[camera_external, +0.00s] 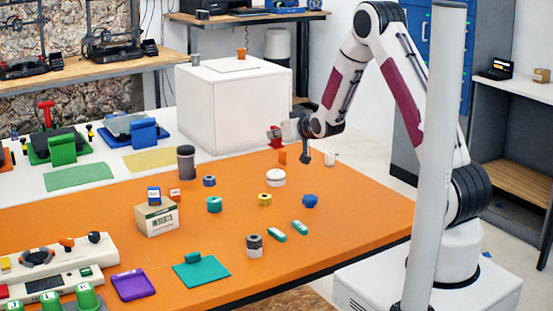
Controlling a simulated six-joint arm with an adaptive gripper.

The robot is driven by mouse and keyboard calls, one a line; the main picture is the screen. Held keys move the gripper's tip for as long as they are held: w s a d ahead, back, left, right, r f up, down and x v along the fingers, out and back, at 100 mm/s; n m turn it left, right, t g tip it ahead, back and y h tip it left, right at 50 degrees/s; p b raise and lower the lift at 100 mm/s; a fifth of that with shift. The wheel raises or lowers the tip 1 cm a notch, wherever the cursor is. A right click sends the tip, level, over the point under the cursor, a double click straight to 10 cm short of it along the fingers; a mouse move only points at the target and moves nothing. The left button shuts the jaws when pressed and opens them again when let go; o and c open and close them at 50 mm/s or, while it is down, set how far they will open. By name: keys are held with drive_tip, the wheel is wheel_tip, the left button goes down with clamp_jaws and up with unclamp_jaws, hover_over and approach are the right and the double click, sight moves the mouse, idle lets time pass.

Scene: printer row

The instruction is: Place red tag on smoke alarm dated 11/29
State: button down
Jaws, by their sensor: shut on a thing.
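My gripper (274,136) is at the left end of my arm, above the far part of the orange table. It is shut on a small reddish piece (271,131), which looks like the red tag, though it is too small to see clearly. A round white disc (275,178), which looks like a smoke alarm, lies flat on the table below and apart from the gripper. Another small white thing (330,159) lies farther right, near the table's far edge. No date can be read on either. A small orange piece (282,157) stands between the gripper and the disc.
The orange table (355,215) also holds a yellow nut-like piece (265,199), a blue knob (310,201), teal pieces (277,235), a dark cylinder (186,162) and a cardboard box (157,217). A large white block (215,110) stands behind. The table's right side is mostly clear.

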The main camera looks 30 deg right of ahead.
sight(280, 147)
drive_tip(key=shift+f, duration=2.05)
drive_tip(key=shift+f, duration=0.1)
drive_tip(key=shift+f, duration=1.8)
drive_tip(key=shift+f, duration=0.15)
drive_tip(key=c, duration=2.1)
unclamp_jaws()
drive_tip(key=shift+s+r, duration=0.5)
drive_tip(key=shift+s, duration=0.15)
drive_tip(key=v, duration=1)
drive_tip(key=shift+s, duration=0.3)
